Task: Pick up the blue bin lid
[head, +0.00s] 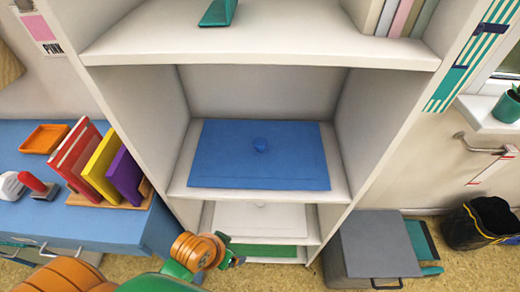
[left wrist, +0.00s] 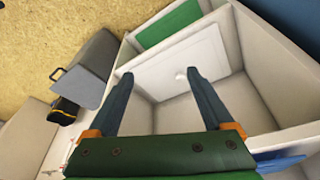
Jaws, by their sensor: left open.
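The blue bin lid (head: 230,168), a flat rectangular panel with a round knob (head: 260,145), lies on the middle shelf of the white shelf unit. A white lid (head: 240,215) with a knob lies one shelf lower, and a green panel (head: 265,250) lies at the bottom. My left gripper (head: 238,262) is low in front of the unit, below and left of the blue lid, and small in this view. In the left wrist view my left gripper (left wrist: 160,73) is open and empty, with the white lid (left wrist: 165,65) beyond its fingertips. My right gripper is not in view.
A blue desk (head: 100,220) with upright colored books (head: 103,168), stampers and an orange tray (head: 45,138) stands left. A grey box (head: 378,245) and a black bin (head: 485,222) stand on the floor at right. The shelf's side walls bound the blue lid closely.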

